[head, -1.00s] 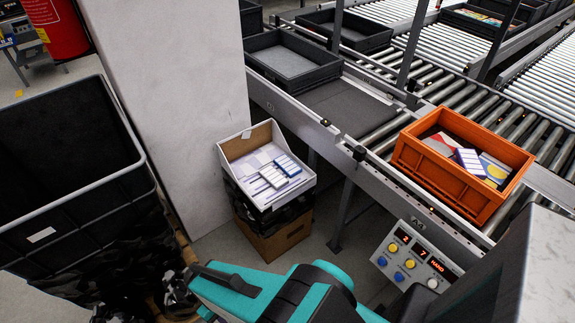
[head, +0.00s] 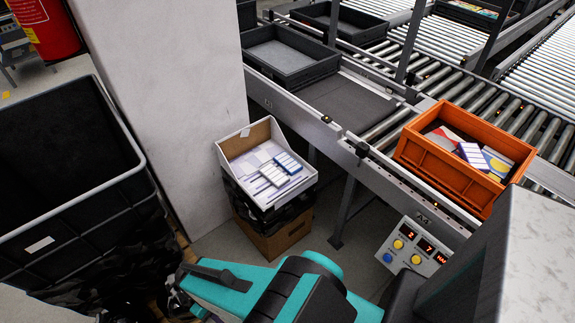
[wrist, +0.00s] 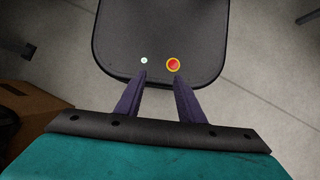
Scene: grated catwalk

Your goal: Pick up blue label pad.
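Label pads lie in an open white-fronted box (head: 250,185) on top of a stack beside the pillar. One pad with a blue edge (head: 288,162) lies toward the right of the box. A paler white pad (head: 273,175) lies beside it, to the front left. My arm crosses the bottom of the head view, and my gripper is out of that view. In the wrist view my gripper (wrist: 160,82) has its two fingers apart with nothing between them. It points over a dark panel with a red button, which is away from the pads.
An orange crate (head: 465,152) with boxes and pads stands on the roller conveyor. A button panel (head: 413,247) hangs below it. A large black bin (head: 60,180) stands at left, and a white pillar (head: 165,100) rises behind the box. Dark trays (head: 290,58) sit further back.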

